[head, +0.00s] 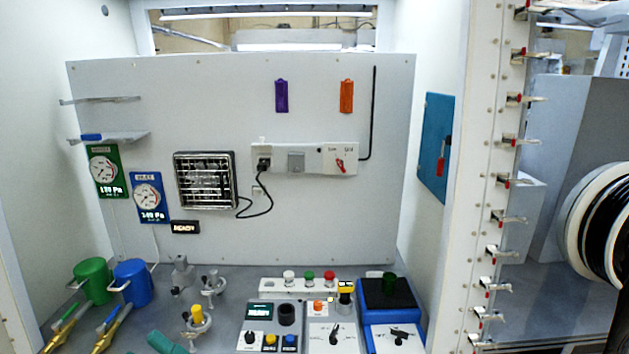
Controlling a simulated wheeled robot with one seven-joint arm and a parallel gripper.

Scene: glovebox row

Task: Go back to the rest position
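My gripper is not in the head view, and no part of my arm can be made out with certainty. I cannot see whether it is open or shut or what it may hold. The head view looks into a glovebox with a light back panel (330,215) and a grey floor (225,280).
A green mug (92,281) and a blue mug (133,282) stand at the left, behind brass fittings. A control box (258,320) and a blue device (390,305) stand front right. A blue door (435,148) is on the right wall.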

